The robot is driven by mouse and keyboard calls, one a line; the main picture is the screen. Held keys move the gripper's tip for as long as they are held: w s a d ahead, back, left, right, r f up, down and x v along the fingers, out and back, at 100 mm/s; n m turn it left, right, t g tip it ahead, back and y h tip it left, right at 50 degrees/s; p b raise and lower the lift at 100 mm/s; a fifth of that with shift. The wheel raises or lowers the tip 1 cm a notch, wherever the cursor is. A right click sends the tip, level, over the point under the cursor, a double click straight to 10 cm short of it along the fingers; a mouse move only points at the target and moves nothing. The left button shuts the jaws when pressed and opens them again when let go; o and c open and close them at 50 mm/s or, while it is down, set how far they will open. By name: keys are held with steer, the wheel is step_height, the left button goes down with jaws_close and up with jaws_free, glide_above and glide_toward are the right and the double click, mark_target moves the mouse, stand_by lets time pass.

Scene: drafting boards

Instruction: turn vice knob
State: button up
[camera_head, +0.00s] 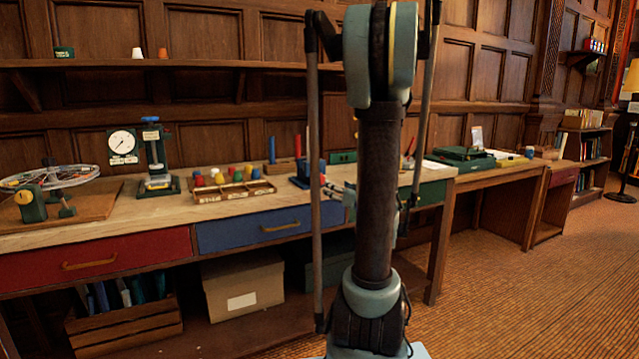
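A small dark blue block-like thing (302,181), which may be the vice, sits near the front edge of the wooden bench, just left of my arm. A knob on it cannot be made out at this size. Small grey parts (336,191), which look like my gripper, show just right of it, partly hidden behind my upright arm. Whether its fingers are open or shut, and whether they touch the blue thing, cannot be told.
The wooden bench (110,224) has red and blue drawers. A wooden tray of coloured pieces (212,191), a green stand with a blue top (157,160), a dial gauge (122,143) and a spoked wheel (62,177) stand on it. Open carpet (510,280) lies at right.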

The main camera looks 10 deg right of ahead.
mark_target(321, 180)
steer(key=x, duration=1.4)
